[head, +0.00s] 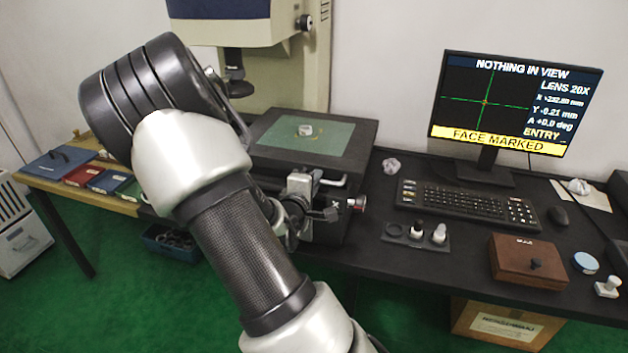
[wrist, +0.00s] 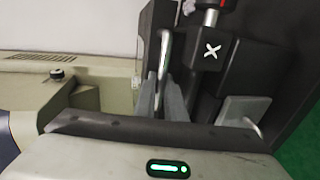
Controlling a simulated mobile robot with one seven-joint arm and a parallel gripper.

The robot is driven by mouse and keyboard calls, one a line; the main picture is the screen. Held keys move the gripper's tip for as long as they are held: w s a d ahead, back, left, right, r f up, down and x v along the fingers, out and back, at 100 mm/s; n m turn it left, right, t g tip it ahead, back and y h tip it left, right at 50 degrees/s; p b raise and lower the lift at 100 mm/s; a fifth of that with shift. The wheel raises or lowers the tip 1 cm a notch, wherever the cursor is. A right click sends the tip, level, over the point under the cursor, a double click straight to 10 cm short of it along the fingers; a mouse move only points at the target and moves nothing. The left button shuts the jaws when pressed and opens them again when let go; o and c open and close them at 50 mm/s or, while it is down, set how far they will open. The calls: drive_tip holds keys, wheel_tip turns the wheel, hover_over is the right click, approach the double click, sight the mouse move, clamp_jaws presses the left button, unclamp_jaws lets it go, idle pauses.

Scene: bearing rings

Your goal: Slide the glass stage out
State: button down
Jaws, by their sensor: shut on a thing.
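The glass stage (head: 332,138) is a flat greenish plate in a dark frame under the measuring machine's lens, with a small pale object lying on it. A pale metal handle bar (head: 334,182) sticks out at the stage's front. In the wrist view the bar (wrist: 164,48) runs up from between the grey fingers of my gripper (wrist: 162,97), which are shut on it. My arm hides the stage's left front side, and the fingertips are hard to make out in the head view.
Right of the bar is an X-marked block (wrist: 208,52) with a red-ended knob (head: 357,202). A small holder (head: 415,238), a keyboard (head: 465,204) and a wooden box (head: 527,262) are on the black table. The monitor (head: 515,100) reads "NOTHING IN VIEW".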

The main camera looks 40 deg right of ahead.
drive_tip(key=shift+s+d, duration=0.15)
drive_tip(key=c, duration=1.8)
unclamp_jaws()
drive_tip(key=shift+s+a+r, duration=0.15)
drive_tip(key=shift+a, duration=0.25)
drive_tip(key=shift+p+v, duration=6.7)
drive_tip(key=shift+v, duration=1.6)
